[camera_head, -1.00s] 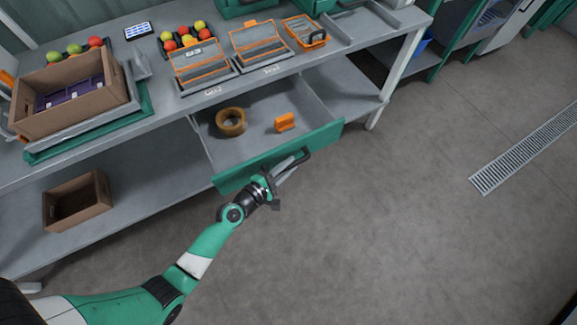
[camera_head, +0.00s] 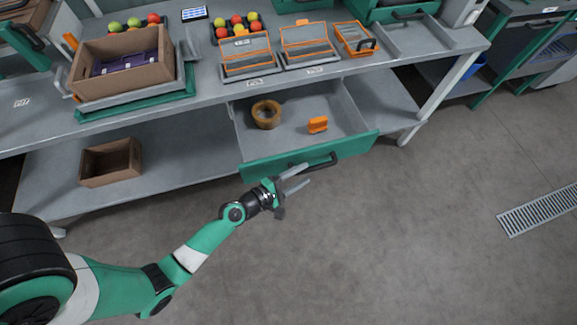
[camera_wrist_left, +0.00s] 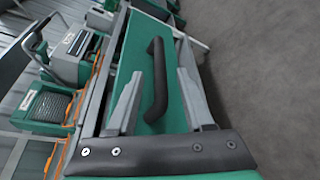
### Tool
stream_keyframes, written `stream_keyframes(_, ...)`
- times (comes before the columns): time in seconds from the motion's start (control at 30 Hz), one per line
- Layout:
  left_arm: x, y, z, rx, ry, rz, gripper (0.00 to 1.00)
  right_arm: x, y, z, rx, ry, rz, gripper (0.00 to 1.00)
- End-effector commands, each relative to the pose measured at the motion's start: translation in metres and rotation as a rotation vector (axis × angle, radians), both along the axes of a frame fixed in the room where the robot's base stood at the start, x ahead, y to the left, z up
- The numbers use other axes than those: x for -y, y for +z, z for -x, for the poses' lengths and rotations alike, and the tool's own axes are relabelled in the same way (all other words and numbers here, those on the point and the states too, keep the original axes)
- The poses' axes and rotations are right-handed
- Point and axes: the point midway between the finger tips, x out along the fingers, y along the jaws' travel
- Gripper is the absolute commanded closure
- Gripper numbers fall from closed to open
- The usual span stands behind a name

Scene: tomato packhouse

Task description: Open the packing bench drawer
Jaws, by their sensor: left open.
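The packing bench drawer (camera_head: 262,170) is pulled out, with its green front standing well clear of the bench and its grey inside showing. Its dark bar handle (camera_head: 322,162) is on the front face. My left gripper (camera_head: 304,176) is open and empty just in front of the handle. In the left wrist view, the handle (camera_wrist_left: 156,75) appears between the two spread grey fingers of the left gripper (camera_wrist_left: 160,60), with a gap on each side. The green drawer front (camera_wrist_left: 133,52) is behind it. My right gripper is not in view.
A tape roll (camera_head: 266,114) and an orange object (camera_head: 317,124) lie in the drawer. The bench top (camera_head: 215,85) holds a cardboard box (camera_head: 165,70), tomato trays and orange-edged containers. Another box (camera_head: 110,163) sits on the lower shelf. The floor (camera_head: 400,240) before the drawer is clear.

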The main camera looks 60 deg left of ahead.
Motion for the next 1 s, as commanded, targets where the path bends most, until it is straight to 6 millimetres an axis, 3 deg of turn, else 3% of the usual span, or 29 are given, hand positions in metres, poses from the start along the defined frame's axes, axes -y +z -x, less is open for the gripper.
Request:
stream_keyframes(0.1,0.000,0.005,0.030,-0.003,0.003,0.001,0.48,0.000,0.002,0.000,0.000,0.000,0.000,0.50)
stream_keyframes(0.3,0.000,0.012,0.059,0.000,0.002,0.001,0.48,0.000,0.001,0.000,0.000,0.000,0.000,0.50)
stream_keyframes(1.0,0.005,0.020,0.062,0.004,-0.012,-0.001,0.48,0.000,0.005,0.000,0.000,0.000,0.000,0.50)
